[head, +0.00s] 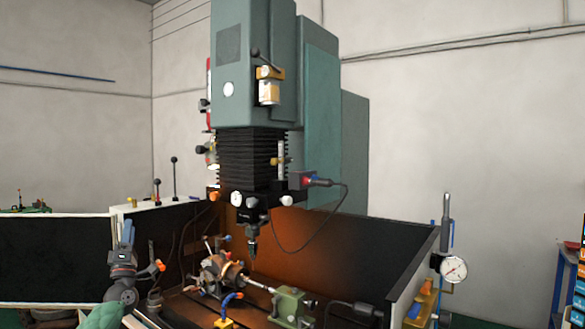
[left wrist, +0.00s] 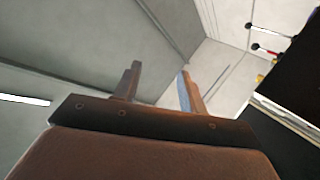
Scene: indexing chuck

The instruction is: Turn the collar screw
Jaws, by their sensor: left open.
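The indexing chuck (head: 222,274) sits on the machine bed inside the open enclosure, with levers at its back left. A bright shaft (head: 258,284) runs from it to a green tailstock (head: 291,304). The collar screw is too small to make out. My left gripper (head: 124,232) is upright at the enclosure's left front corner, well left of the chuck and apart from it. In the left wrist view, its two fingers (left wrist: 158,88) are spread with nothing between them, pointing toward bare wall and ceiling. My right gripper is in neither view.
The drill head with its spindle (head: 252,243) hangs just above the chuck. Black enclosure walls (head: 370,248) stand around the bed. A dial gauge (head: 453,268) stands at the right. An orange-tipped lever (head: 160,265) is close beside my left gripper.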

